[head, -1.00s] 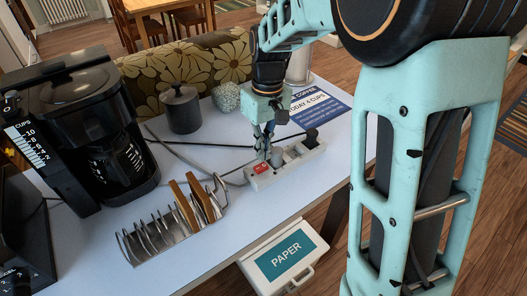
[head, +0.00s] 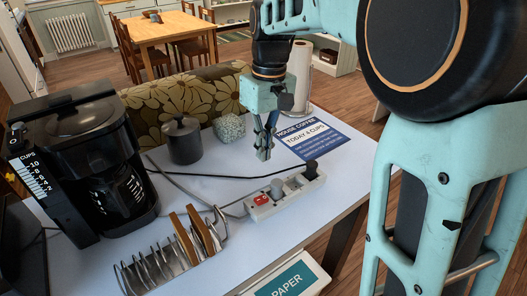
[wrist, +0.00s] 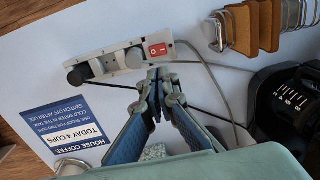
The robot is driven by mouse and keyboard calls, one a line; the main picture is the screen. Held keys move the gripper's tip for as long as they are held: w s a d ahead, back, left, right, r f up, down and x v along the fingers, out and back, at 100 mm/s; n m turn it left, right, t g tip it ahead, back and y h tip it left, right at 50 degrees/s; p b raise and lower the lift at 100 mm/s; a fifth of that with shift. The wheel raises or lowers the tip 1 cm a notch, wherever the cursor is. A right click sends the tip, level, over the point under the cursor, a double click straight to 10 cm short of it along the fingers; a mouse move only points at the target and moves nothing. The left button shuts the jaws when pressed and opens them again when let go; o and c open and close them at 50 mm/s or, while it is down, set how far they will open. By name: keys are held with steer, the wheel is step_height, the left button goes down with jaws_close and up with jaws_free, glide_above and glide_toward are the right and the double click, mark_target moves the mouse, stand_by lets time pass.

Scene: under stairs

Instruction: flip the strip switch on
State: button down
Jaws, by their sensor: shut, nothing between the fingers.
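A white power strip (head: 291,193) lies on the pale table, also seen in the wrist view (wrist: 105,66). Its red rocker switch (head: 261,199) is at the end nearest the toast rack and shows white marks in the wrist view (wrist: 158,49). I cannot tell which way the rocker is tilted. A grey plug (head: 277,187) and a black plug (head: 311,170) sit in the strip. My gripper (head: 264,153) points down, shut and empty, above the table behind the strip and apart from the switch. Its fingertips (wrist: 160,80) appear just below the switch in the wrist view.
A metal toast rack (head: 165,258) with brown slices stands at the front. A black coffee maker (head: 85,160) is at left. A dark canister (head: 183,140) and a speckled block (head: 229,127) stand behind. A blue coffee sign (head: 310,138) lies right. Cables cross the table.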

mark_target(257, 200)
steer(key=shift+d, duration=0.1)
steer(key=shift+w+d+r+g+y+b, duration=0.15)
steer(key=shift+w+d+g+y+b, duration=0.15)
steer(key=shift+w+g+y+b, duration=0.15)
steer(key=shift+s, duration=0.1)
steer(key=f, duration=0.4)
steer(key=s+a+f, duration=0.1)
steer(key=f, duration=0.4)
steer(key=a+f, duration=0.1)
steer(key=f, duration=0.3)
steer(key=shift+s+f, duration=0.2)
steer(key=shift+f, duration=0.2)
